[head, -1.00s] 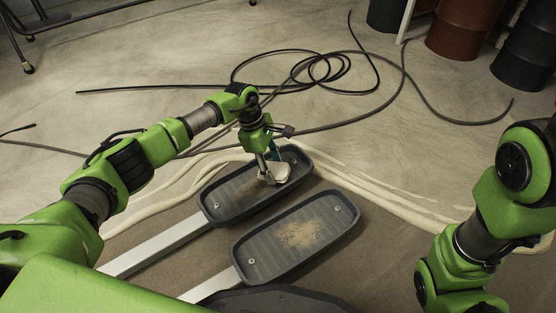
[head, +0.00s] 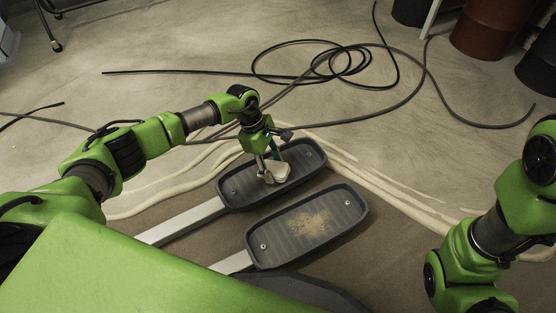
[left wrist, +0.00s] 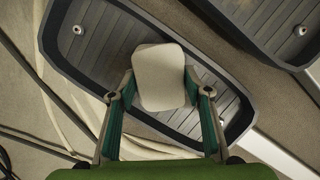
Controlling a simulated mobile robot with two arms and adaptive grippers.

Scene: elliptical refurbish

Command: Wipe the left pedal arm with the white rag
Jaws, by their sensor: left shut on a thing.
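My left gripper (head: 268,166) is shut on the white rag (head: 279,173), a flat pale pad. It is over the middle of the left pedal (head: 236,188), a dark grey ribbed tray with a raised rim. Whether the rag touches the pedal floor is unclear. The left wrist view shows the rag (left wrist: 160,78) between both fingers, over the tray. The left pedal arm (head: 180,221), a pale grey bar, runs from the pedal toward the lower left; part of it also shows in the left wrist view (left wrist: 275,152). My right gripper is out of view.
The right pedal (head: 280,250) lies nearer me, with a patch of tan dust (head: 311,222) on it. A black cable (head: 335,62) lies coiled on the floor behind. Drums (head: 485,30) stand at the upper right.

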